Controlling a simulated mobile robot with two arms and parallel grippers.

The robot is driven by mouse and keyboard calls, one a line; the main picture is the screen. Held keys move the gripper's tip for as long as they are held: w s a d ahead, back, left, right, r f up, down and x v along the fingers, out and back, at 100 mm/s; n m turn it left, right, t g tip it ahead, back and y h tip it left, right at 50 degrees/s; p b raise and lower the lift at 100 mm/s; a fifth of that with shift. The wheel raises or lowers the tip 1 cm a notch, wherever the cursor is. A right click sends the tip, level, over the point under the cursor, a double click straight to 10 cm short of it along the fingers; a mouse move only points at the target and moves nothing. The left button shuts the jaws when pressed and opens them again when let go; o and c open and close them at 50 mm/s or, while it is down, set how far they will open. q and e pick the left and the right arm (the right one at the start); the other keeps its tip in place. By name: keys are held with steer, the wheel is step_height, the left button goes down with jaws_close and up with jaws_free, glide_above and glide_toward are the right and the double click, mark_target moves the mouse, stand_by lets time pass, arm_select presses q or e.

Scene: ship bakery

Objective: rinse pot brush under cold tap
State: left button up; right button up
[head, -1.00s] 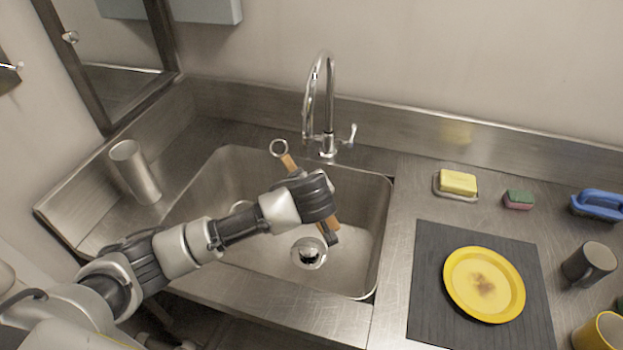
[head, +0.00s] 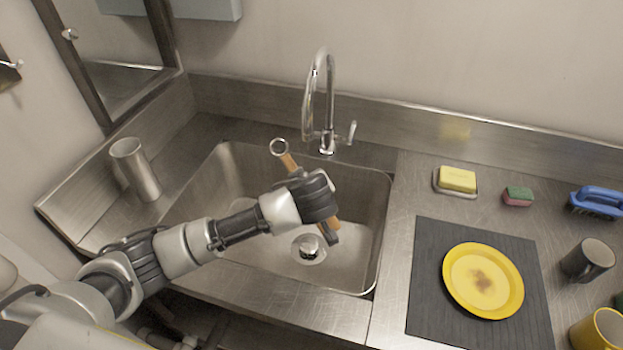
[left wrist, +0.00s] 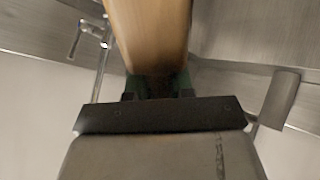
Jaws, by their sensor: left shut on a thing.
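The pot brush (head: 287,160) has a wooden handle with a metal ring at its upper end and a dark lower end. My left gripper (head: 318,200) is shut on the handle and holds the brush tilted over the sink (head: 345,265). In the left wrist view the wooden handle (left wrist: 150,35) is close and blurred. The tap (head: 328,100) is a tall chrome gooseneck behind the sink, with a side lever (head: 351,132) on its right. The brush is in front of and below the spout. No water stream is visible. My right gripper is not in view.
A metal cup (head: 137,172) stands left of the sink.

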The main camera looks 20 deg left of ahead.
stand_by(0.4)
arm_select(q)
steer(key=p+v, duration=0.4)
steer(key=v, duration=0.1)
steer(key=shift+p, duration=0.3)
steer(key=shift+p+v, duration=0.55)
steer(key=shift+v, duration=0.2)
steer(key=shift+s+f, duration=0.1)
steer(key=shift+f, duration=0.05)
